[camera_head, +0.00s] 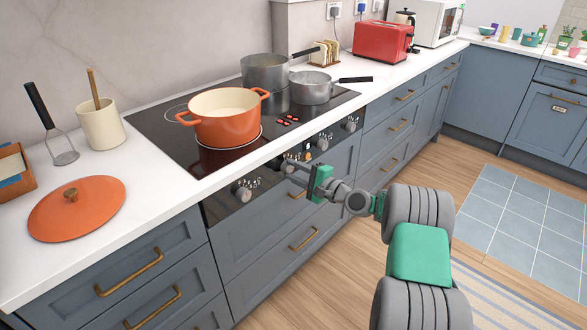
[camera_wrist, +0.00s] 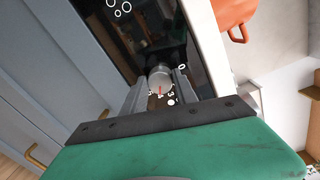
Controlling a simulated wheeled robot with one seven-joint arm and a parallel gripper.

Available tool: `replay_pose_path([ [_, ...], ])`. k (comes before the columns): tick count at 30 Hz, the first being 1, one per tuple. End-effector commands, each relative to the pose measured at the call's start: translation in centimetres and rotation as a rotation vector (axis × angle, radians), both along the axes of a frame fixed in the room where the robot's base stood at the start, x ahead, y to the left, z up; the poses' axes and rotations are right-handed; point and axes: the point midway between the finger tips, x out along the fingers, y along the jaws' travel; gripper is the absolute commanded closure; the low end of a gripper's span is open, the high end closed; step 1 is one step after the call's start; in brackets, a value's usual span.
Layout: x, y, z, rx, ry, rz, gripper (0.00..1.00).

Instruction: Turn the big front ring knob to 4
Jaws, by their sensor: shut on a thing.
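The hob's front panel carries a row of round silver knobs. My gripper (camera_head: 294,166) reaches in from the right and is shut on the second knob from the left. In the wrist view the silver knob (camera_wrist: 160,77) sits between the two fingers of my gripper (camera_wrist: 161,82). A red mark shows at the knob's lower edge, among small white numerals, close to what looks like a 4. A 3 is just right of it and a 0 is at the upper right. The hob (camera_head: 152,128) is black glass.
An orange pot (camera_head: 226,128) stands on the front ring, with a grey pot (camera_head: 262,73) and a saucepan (camera_head: 312,90) behind. Other knobs (camera_head: 242,192) flank the held one. An orange lid (camera_head: 77,212) lies on the counter. The floor by the drawers is clear.

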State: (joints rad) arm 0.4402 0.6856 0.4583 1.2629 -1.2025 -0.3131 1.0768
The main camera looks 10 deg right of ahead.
Motion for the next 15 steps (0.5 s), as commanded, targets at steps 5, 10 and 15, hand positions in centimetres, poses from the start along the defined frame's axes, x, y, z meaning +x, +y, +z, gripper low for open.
replay_pose_path([
  [5, 0.03, -0.07, 0.02, 0.02, 0.015, -0.001, 1.0],
  [10, 0.03, -0.08, -0.01, 0.024, 0.017, -0.002, 1.0],
  [15, 0.03, -0.08, -0.01, 0.024, 0.017, -0.002, 1.0],
])
